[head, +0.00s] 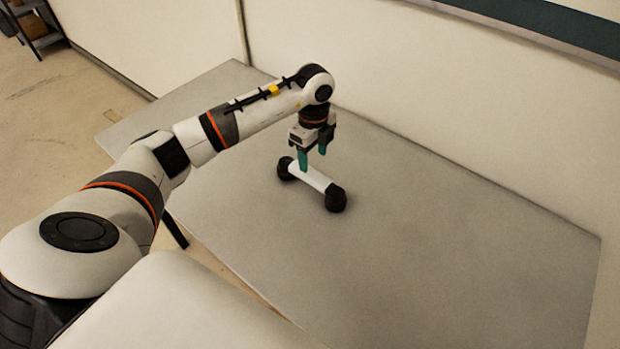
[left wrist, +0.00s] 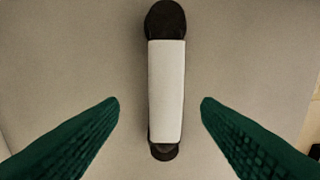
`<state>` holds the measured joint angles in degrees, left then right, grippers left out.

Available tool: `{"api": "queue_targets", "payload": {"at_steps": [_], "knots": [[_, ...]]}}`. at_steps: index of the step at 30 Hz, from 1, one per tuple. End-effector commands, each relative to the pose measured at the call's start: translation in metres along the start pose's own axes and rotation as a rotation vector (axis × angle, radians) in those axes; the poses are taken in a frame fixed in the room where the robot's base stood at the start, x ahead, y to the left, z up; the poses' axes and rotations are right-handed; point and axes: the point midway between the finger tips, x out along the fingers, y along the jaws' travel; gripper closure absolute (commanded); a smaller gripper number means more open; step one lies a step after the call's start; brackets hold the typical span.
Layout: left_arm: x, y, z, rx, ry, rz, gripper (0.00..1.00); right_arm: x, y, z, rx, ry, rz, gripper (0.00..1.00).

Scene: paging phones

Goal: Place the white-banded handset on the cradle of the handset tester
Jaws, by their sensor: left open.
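The white-banded handset (head: 313,180) lies on the grey table, black at both ends with a white band along its grip. In the left wrist view the handset (left wrist: 166,90) runs nearly upright through the middle of the picture. My left gripper (head: 314,160) points down over the handset. Its green fingers (left wrist: 160,103) are open, one on each side of the white band, with a gap on both sides. The gripper holds nothing. The handset tester and its cradle do not show in either view. My right gripper does not show.
The grey table (head: 430,250) is bare around the handset, with wide free room to the right and front. A pale wall (head: 450,110) stands along the table's back edge. A dark shelf (head: 35,25) stands on the floor at the far left.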

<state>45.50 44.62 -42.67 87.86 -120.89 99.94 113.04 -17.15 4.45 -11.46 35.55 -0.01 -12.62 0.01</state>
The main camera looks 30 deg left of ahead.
Motion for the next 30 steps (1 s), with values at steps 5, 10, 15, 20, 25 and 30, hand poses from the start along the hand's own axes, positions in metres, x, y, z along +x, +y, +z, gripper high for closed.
{"api": "queue_targets", "payload": {"at_steps": [5, 10, 15, 20, 25, 30], "knots": [[0.015, 0.0, 0.0, 0.0, 0.0, -0.001, 0.42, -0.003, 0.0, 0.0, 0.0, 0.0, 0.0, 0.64], [0.033, -0.005, -0.002, 0.001, -0.001, -0.004, 0.42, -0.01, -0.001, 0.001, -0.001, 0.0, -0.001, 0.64], [0.058, -0.007, -0.003, 0.0, -0.002, -0.002, 0.42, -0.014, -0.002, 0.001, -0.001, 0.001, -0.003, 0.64], [0.067, -0.006, -0.003, 0.002, 0.0, 0.001, 0.42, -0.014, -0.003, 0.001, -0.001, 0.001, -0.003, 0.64], [0.067, -0.006, -0.003, 0.002, 0.0, 0.001, 0.42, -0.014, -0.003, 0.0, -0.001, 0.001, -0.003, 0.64], [0.067, -0.006, -0.003, 0.002, 0.0, 0.001, 0.68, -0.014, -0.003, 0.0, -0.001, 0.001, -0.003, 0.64]]}}
